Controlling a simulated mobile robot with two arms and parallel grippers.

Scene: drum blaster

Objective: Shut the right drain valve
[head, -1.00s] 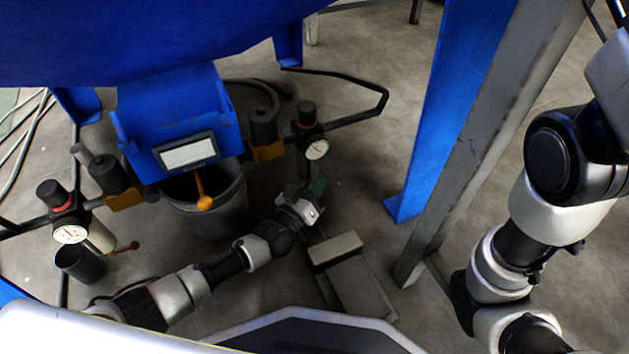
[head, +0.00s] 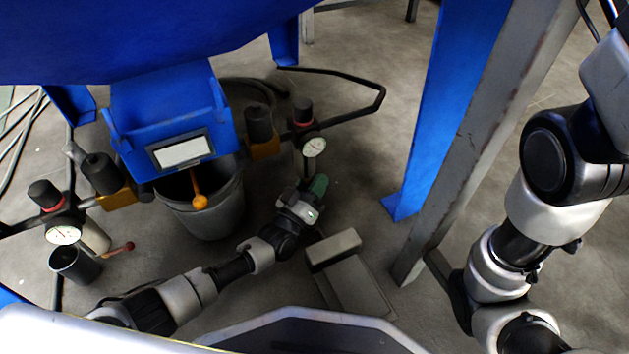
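The right pressure unit, with its red-ringed black knob (head: 303,111) and round gauge (head: 314,146), hangs on the pipe right of the blue drum housing. Its lower bowl (head: 309,168) reaches down toward my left gripper (head: 316,187). I cannot make out the right drain valve's handle; it is hidden or too small there. My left gripper, with a green part at its end, is just below the bowl. I cannot tell whether it touches anything or how far its fingers are apart. My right arm is at the right; its gripper is out of view.
A grey bucket (head: 211,218) stands under the blue housing (head: 170,110), with an orange-knobbed lever (head: 200,202) above it. The left unit has a gauge (head: 63,235) and a red handle (head: 124,247). A blue leg (head: 425,130) and grey post (head: 455,160) stand right.

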